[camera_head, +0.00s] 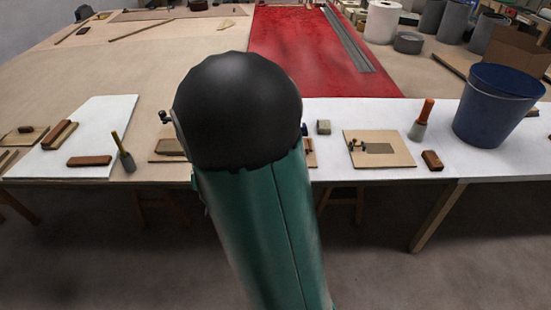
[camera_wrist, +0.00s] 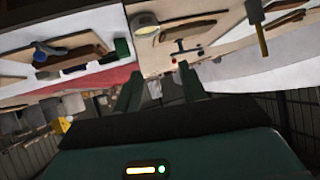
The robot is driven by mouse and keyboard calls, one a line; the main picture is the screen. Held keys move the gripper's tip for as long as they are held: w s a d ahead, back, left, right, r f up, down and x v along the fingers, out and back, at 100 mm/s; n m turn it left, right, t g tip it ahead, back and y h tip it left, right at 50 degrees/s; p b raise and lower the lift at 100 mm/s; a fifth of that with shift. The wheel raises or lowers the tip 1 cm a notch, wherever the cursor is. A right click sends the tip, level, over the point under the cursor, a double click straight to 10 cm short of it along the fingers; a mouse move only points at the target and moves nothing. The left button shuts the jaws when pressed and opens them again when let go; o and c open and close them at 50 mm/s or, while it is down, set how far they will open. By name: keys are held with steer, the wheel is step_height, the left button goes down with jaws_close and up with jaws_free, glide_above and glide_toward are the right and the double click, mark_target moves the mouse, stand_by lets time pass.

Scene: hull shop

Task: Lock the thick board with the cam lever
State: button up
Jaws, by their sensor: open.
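In the head view a tan base plate (camera_head: 400,157) to the right of my arm carries a flat grey-brown board (camera_head: 379,148) and a small dark lever-like fitting (camera_head: 357,145). Another plate with a brown board (camera_head: 170,147) is partly hidden behind my arm's left side. In the wrist view a brown board (camera_wrist: 187,28) lies on a tan plate, with a small lever-like fitting with red ends (camera_wrist: 178,53) beside it. My gripper (camera_wrist: 159,76) is open and empty, its fingers apart below that fitting in the picture. I cannot tell which board is the thick one.
A blue bucket (camera_head: 497,105) and an orange-handled tool (camera_head: 421,119) stand on the table at right. A brown block (camera_head: 432,160) lies near the front edge. At left are a wooden-handled tool (camera_head: 123,152) and brown blocks (camera_head: 90,161). A red strip (camera_head: 310,60) runs backwards.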

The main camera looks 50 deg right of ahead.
steer(key=s+d+f+h, duration=1)
steer(key=s+d+f, duration=0.4)
steer(key=d, duration=0.2)
steer(key=shift+m, duration=0.3)
steer(key=x, duration=1.4)
steer(key=shift+w, duration=0.15)
jaws_close()
